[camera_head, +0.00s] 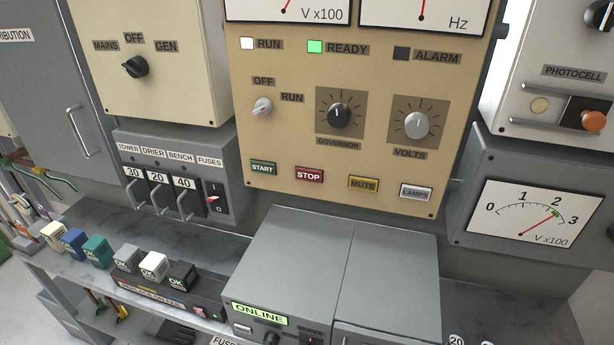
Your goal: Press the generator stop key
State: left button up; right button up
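The generator panel (345,105) is a tan box in the upper middle of the head view. Its stop key (309,176) is a small red key marked STOP, in the bottom row. A green START key (263,168) is to its left, and a yellow MUTE key (363,184) and a pale LAMPS key (416,192) are to its right. The READY lamp (315,46) glows green, the RUN lamp (247,43) is white and the ALARM lamp (401,53) is dark. Neither of my grippers shows in the head view.
Below the panel, a grey cabinet (300,245) with a lit ONLINE label juts out. A fuse box (175,175) with wire handles is to the left, above a shelf (215,242) holding several small blocks. A meter box (530,212) stands right. The space before the keys looks clear.

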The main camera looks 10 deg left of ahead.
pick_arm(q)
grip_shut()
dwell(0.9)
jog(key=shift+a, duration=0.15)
